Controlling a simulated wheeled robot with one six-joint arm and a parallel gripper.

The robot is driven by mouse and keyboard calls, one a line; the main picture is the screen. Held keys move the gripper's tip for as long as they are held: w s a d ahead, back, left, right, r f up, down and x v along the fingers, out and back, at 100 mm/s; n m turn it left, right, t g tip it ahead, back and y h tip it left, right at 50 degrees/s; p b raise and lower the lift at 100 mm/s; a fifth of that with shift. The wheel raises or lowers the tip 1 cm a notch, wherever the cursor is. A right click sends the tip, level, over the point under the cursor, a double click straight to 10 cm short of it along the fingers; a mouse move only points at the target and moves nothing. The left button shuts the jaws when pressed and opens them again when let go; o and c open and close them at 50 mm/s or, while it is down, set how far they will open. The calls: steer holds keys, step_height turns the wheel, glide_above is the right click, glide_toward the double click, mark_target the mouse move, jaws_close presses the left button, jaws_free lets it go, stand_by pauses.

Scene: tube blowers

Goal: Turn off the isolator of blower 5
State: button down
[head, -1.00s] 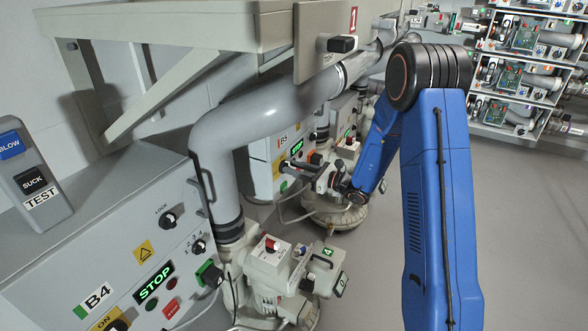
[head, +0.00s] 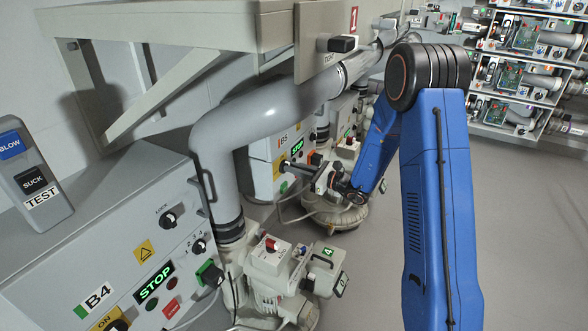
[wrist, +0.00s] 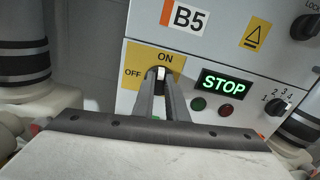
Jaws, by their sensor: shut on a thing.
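The isolator (wrist: 158,72) of blower 5 is a dark knob with a white mark on a yellow plate marked ON and OFF. In the wrist view it sits under the B5 label, and its mark points up towards ON. My gripper (wrist: 160,90) is shut on this knob, and its two fingers hide the knob's lower part. In the head view my gripper (head: 288,167) reaches from the right to the front of the B5 cabinet (head: 262,160). The knob itself is mostly hidden there.
To the right of the isolator is a green lit STOP display (wrist: 222,84), with a green and a red button below it. A selector knob (wrist: 278,105) is further right. The B4 cabinet (head: 130,265) and a grey pipe (head: 250,118) stand nearer. Grey floor is free at right.

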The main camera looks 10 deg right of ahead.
steer(key=shift+s+a+f+n, duration=0.1)
steer(key=shift+s+f+n, duration=0.1)
steer(key=shift+n, duration=2.55)
steer(key=shift+s+a+f+n, duration=0.1)
steer(key=shift+f+n, duration=0.05)
steer(key=shift+n, duration=2.55)
steer(key=shift+s+a+f+n, duration=0.1)
steer(key=shift+f+n, duration=0.1)
steer(key=shift+n, duration=2.85)
steer(key=c, duration=1.8)
jaws_free()
steer(key=shift+o, duration=0.2)
steer(key=v, duration=1.7)
steer(key=shift+s+d, duration=0.15)
steer(key=shift+d, duration=0.05)
